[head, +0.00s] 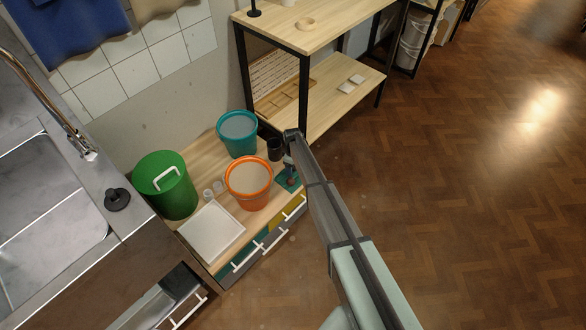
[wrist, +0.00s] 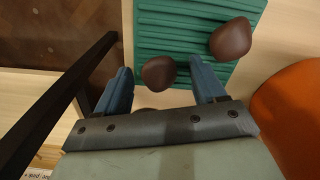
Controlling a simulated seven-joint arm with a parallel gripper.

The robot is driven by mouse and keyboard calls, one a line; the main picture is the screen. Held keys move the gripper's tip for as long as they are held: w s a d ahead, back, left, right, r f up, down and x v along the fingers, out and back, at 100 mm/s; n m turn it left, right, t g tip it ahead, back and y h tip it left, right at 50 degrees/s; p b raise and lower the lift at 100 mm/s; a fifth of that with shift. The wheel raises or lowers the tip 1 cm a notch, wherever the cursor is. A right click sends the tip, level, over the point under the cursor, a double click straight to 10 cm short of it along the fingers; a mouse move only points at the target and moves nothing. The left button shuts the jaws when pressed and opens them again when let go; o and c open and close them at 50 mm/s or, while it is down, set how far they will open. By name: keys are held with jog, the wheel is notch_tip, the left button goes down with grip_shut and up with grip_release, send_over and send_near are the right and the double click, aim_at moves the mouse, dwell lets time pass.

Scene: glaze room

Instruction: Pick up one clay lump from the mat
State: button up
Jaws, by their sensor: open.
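The green ribbed mat (wrist: 185,20) lies on the wooden counter and shows small in the head view (head: 283,184). One brown clay lump (wrist: 158,73) shows between the tips of my open gripper (wrist: 161,68), near the mat's edge. I cannot tell whether the fingers touch it. A second brown lump (wrist: 231,38) lies on the mat to the right, outside the right finger. Another dark brown shape (wrist: 145,111) is mostly hidden behind the gripper's front bar. In the head view, my gripper (head: 290,169) is over the mat and partly hides it.
An orange bucket (head: 249,188) stands close left of the mat and at right in the wrist view (wrist: 292,110). A dark cup (head: 274,149), teal bucket (head: 238,138), green lidded bin (head: 170,190) and white tray (head: 212,232) share the counter. A black-framed shelf (head: 304,95) stands behind.

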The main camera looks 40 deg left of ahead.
jog(key=c, duration=1.2)
jog(key=shift+o, duration=0.2)
jog(key=shift+r, duration=0.1)
